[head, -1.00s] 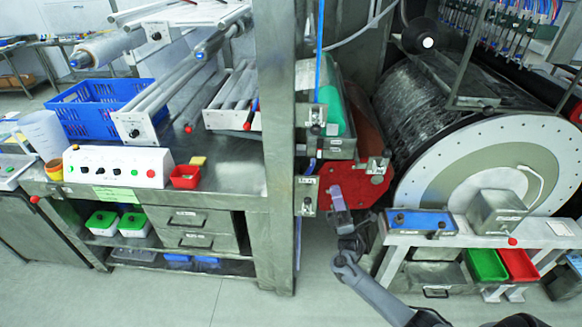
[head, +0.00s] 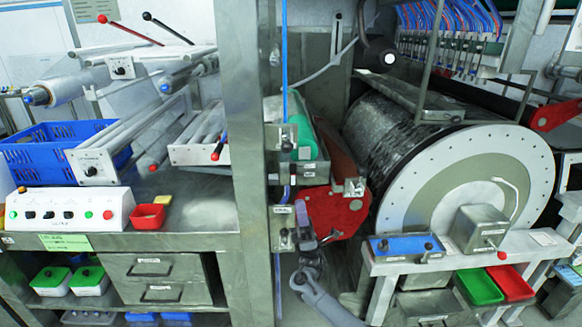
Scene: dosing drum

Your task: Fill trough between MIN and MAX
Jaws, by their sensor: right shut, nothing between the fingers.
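My right gripper (head: 303,218) is shut and empty. It points up at the front of the machine, just right of a lower metal plate with a knob (head: 283,238). Behind it is a red side plate (head: 334,212) below a green roller (head: 299,120) and a red roller (head: 335,150). I cannot tell whether the gripper touches the plate. An upper knob plate (head: 283,140) sits above on the steel post. The trough's inside, liquid level and MIN and MAX marks cannot be made out. My left gripper is not in view.
A large drum with a white perforated end disc (head: 525,185) stands at the right. A steel post (head: 254,160) stands left of the gripper. A white control box (head: 70,208) and a blue crate (head: 60,145) are at the left. A blue panel (head: 407,246) is at right.

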